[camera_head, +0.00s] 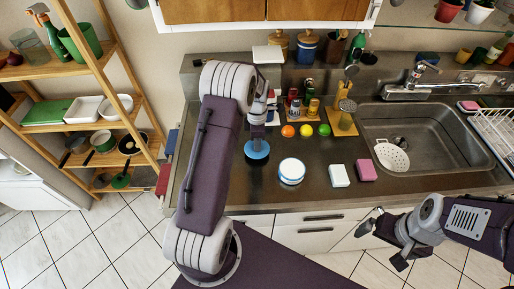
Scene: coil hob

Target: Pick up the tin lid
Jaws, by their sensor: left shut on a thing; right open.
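The tin lid (257,150) is a round blue disc at the left of the steel worktop. My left gripper (257,136) points down from above and is shut on the lid's top. Whether the lid is clear of the worktop is hard to tell from this angle. A round white tin (291,171) with a blue rim stands to the right of the lid, apart from it. My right gripper (383,244) is open and empty, in front of the worktop's front edge at the lower right.
A white block (339,176) and a pink block (366,170) lie right of the tin. Several fruits, including an orange (288,131), and spice jars stand behind. A wooden shelf (100,60) stands at left.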

